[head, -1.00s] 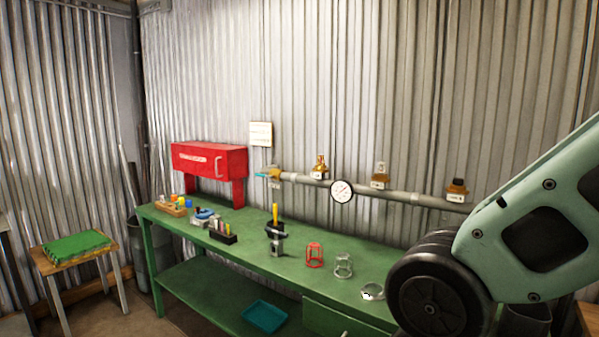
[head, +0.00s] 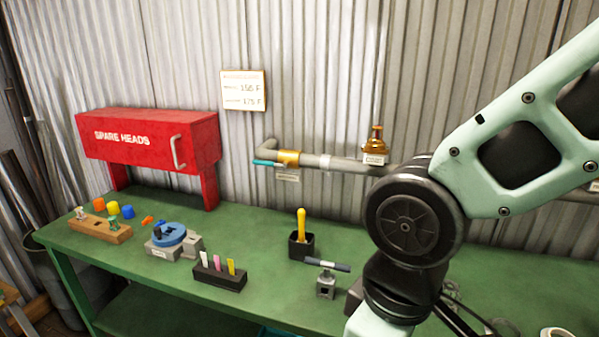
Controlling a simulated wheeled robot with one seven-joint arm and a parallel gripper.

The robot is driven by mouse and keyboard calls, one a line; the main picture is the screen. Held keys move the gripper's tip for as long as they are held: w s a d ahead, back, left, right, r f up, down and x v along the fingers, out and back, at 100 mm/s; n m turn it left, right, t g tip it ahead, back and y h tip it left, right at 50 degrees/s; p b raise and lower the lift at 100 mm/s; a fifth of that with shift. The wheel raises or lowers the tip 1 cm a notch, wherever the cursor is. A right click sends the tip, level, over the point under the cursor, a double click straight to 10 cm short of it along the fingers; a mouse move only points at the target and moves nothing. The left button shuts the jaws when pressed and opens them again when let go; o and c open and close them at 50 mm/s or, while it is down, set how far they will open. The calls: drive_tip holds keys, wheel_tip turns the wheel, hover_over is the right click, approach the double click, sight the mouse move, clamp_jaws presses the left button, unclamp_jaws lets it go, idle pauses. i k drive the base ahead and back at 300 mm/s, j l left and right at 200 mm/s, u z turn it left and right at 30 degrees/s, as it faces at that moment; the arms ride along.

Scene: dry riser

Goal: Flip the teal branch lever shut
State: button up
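The teal branch lever (head: 268,163) is at the left end of the grey wall pipe, on a brass valve body (head: 289,158). It points left, roughly in line with the pipe. A small label plate (head: 287,178) hangs beneath it. My arm crosses the right side of the head view, to the right of the lever and apart from it. My gripper is outside the picture.
The grey pipe (head: 340,163) carries a brass sprinkler head (head: 375,140). The red spare heads cabinet (head: 150,142) stands left of the lever. The green bench (head: 120,262) below holds a yellow-handled tool (head: 301,225), a blue vise-like fixture (head: 172,236) and a black marker holder (head: 220,276).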

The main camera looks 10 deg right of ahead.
sight(285, 166)
drive_tip(key=i+j, duration=0.45)
drive_tip(key=j, duration=0.2)
drive_tip(key=i+j+z, duration=0.2)
drive_tip(key=j, duration=0.25)
drive_tip(key=j+z, duration=0.2)
drive_tip(key=j, duration=0.25)
